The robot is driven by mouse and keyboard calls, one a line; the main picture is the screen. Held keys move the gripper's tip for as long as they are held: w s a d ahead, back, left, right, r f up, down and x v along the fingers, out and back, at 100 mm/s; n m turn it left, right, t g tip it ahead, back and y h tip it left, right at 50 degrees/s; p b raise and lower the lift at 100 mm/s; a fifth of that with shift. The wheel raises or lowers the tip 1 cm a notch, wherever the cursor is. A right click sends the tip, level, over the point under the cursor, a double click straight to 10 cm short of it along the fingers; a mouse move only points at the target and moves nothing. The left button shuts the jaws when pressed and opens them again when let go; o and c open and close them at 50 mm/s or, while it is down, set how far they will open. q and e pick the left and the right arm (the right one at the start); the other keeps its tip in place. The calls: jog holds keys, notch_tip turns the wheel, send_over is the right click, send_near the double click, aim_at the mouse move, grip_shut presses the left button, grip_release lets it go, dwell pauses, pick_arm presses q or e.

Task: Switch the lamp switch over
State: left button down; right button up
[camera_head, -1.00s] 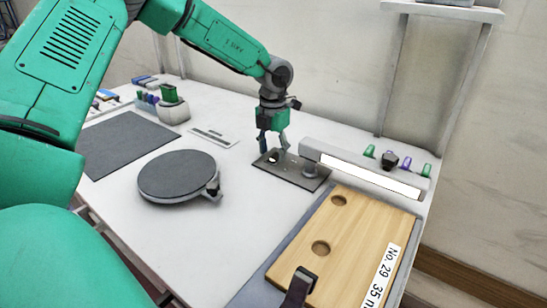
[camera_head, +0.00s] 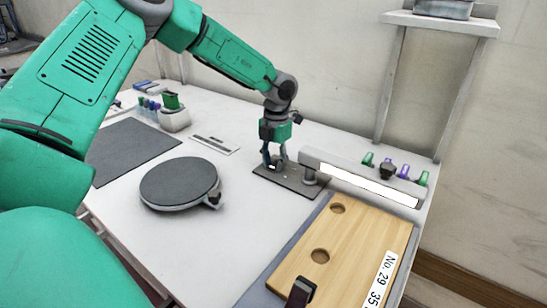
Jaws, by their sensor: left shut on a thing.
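My left gripper (camera_head: 273,165) points down at the left part of this plate. Its fingers are shut on the lamp switch, a small part on the plate that they mostly hide. A small white spot shows between the fingertips. I cannot tell which way the switch is set. My right gripper is not in view.
A round dark turntable (camera_head: 180,183) and a dark mat (camera_head: 130,150) lie to the left. A wooden board (camera_head: 345,250) with two holes lies at front right. Small coloured clips (camera_head: 387,170) stand behind the lamp. The middle front of the table is clear.

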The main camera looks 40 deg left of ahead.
pick_arm(q)
jog(key=shift+w+a+r+g+p, duration=0.15)
jog(key=shift+r+g+p, duration=0.15)
jog(key=shift+p, duration=0.2)
jog(key=shift+w+f+g+p, duration=0.1)
jog(key=shift+f+g+p, duration=0.05)
jog(key=shift+g+p, duration=0.45)
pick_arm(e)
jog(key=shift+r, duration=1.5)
pick_arm(q)
jog(key=c, duration=1.3)
grip_release()
jog(key=shift+f, duration=0.1)
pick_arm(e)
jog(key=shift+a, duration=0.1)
pick_arm(q)
jog(key=shift+w+r, duration=0.15)
jog(key=shift+r, duration=0.25)
jog(key=v, duration=1.1)
jog(key=shift+w+a, duration=0.1)
jog(key=shift+a, duration=0.1)
